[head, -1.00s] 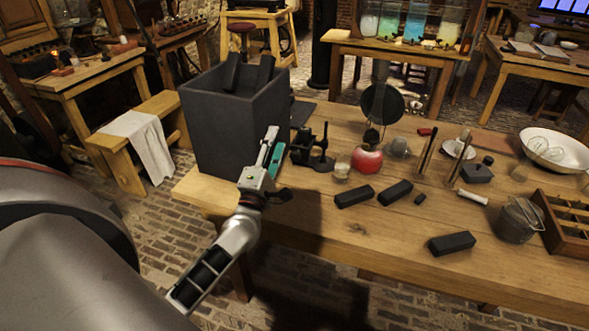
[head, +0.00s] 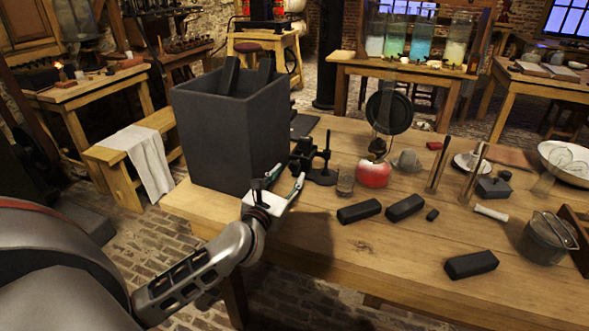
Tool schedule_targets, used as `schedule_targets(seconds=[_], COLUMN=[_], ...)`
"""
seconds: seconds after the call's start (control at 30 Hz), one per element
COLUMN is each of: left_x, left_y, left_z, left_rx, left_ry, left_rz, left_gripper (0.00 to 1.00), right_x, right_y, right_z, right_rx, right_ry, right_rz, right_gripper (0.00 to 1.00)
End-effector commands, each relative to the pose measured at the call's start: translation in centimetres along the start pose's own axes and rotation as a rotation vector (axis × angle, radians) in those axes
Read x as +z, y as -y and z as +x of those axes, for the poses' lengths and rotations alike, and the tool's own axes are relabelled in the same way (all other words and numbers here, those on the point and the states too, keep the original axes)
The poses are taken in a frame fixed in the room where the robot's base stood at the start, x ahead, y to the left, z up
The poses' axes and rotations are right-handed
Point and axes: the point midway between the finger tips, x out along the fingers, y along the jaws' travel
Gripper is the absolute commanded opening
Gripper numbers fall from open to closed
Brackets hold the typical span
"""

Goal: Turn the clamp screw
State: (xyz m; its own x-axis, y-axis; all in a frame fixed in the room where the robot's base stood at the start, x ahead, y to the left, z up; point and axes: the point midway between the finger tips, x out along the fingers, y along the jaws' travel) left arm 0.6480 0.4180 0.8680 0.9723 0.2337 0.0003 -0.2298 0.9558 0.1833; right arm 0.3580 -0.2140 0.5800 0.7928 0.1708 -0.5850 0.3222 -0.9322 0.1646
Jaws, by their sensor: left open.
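A small black metal fixture, which looks like the clamp (head: 303,154), stands on the wooden table just right of the dark grey box. A thin upright black rod on a round base (head: 322,176) stands against its right side. I cannot make out the clamp screw itself at this size. My left gripper (head: 279,184) is open and empty at the table's near left edge. Its fingers point away from me, just short of the clamp and apart from it. My right gripper is out of view.
The tall dark grey box (head: 230,140) holding black blocks stands close behind the left gripper. Right of the clamp are a small glass (head: 345,183), a red round object (head: 374,174) and several black blocks (head: 358,212). The table's front middle is bare.

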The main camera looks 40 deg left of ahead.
Motion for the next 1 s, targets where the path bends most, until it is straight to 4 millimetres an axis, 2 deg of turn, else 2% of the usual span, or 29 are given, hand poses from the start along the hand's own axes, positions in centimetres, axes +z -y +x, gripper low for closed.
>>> schedule_targets(seconds=[0.1, 0.3, 0.7, 0.77, 0.87, 1.0], left_x=[-0.1, -0.1, -0.1, -0.1, -0.1, -0.1], left_y=[0.0, 0.0, 0.0, 0.0, 0.0, 0.0], left_z=[2.0, 4.2, 4.9, 4.9, 4.9, 4.9], left_rx=[0.000, 0.000, 0.000, 0.000, 0.000, 0.000], left_ry=[0.000, -0.001, 0.000, 0.000, 0.000, 0.000], left_rz=[0.001, 0.002, 0.003, 0.003, 0.003, 0.005], left_gripper=[0.40, 0.40, 0.40, 0.27, 0.01, 0.01], right_x=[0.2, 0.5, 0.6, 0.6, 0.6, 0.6], right_y=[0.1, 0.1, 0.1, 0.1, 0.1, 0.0], right_z=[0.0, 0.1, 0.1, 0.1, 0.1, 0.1], right_rx=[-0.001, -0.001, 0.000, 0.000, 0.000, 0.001], right_ry=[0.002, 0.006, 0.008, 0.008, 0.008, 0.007], right_rz=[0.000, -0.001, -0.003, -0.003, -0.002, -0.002], right_gripper=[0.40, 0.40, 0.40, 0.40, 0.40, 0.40])
